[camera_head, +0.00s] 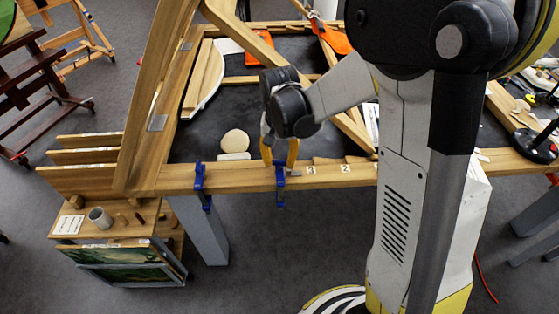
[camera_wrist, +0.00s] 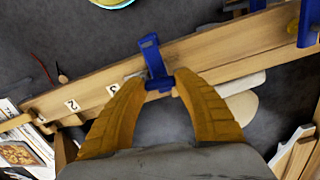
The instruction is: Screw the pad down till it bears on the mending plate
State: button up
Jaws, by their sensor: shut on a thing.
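My gripper (camera_head: 279,160) is above the table's front wooden rail (camera_head: 235,177), with its two yellow fingers around the upper end of a blue clamp (camera_head: 281,182). In the wrist view, the fingertips (camera_wrist: 164,84) close on the near end of this clamp (camera_wrist: 153,58), whose blue bar crosses the rail. I cannot make out the pad or its contact with a plate. A small grey strip (camera_wrist: 134,76), possibly the mending plate, lies on the rail beside the left fingertip; most of it is hidden.
A second blue clamp (camera_head: 200,185) sits on the rail to the left. A pale round disc (camera_head: 235,141) lies on the dark tabletop behind the rail. Numbered wooden wedges (camera_head: 328,162) line the rail to the right. A crate of boards (camera_head: 85,157) stands at the left.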

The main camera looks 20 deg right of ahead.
jog(key=m, duration=1.2)
jog(key=shift+m+b, duration=0.3)
jog(key=shift+m, duration=0.1)
jog(key=m, duration=1.1)
jog(key=shift+m, duration=0.4)
jog(key=o, duration=1.2)
jog(key=shift+c, duration=0.2)
